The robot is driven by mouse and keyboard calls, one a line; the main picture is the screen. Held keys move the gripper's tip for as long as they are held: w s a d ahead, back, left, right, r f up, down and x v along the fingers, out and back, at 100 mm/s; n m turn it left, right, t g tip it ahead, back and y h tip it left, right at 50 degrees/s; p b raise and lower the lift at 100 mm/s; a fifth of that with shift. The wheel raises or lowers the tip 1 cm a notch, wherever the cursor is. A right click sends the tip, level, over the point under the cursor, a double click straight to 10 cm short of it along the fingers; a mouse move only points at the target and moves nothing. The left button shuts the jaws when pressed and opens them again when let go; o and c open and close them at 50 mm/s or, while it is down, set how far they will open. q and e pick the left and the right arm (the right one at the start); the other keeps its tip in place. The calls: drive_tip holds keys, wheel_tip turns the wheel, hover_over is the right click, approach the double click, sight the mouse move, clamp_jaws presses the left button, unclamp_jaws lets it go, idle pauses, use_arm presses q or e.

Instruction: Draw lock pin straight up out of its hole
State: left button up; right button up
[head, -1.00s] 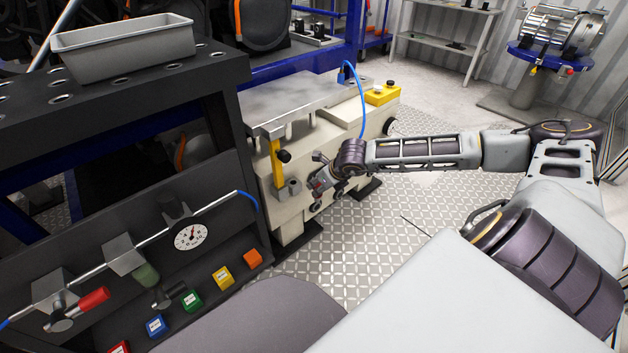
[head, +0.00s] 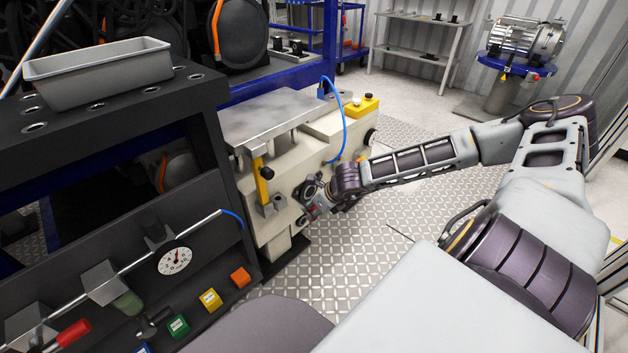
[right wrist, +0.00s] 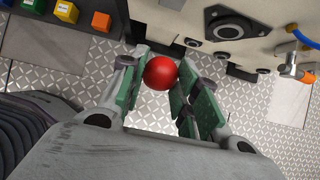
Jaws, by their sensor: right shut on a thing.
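My right gripper (head: 318,208) is beside the cream machine (head: 270,215), to the right of a small grey bracket (head: 272,206) on its side. In the right wrist view my right gripper (right wrist: 158,85) has its green-padded fingers closed on a red ball knob (right wrist: 160,72), which looks like the head of the lock pin. Any shaft below the knob is hidden, and I cannot make out the pin's hole. Plate floor shows around the knob in that view. My left gripper is not in view.
A yellow lever (head: 261,166) with a black knob hangs from the machine's top plate. A blue hose (head: 343,115) arches over the machine. A dark panel bench (head: 205,190) with coloured blocks stands at the left. Plate floor (head: 360,250) lies open in front.

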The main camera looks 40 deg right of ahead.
drive_tip(key=shift+r, duration=0.2)
idle(0.3)
drive_tip(key=shift+r+p, duration=0.7)
drive_tip(key=shift+r, duration=0.3)
drive_tip(key=shift+r, duration=0.2)
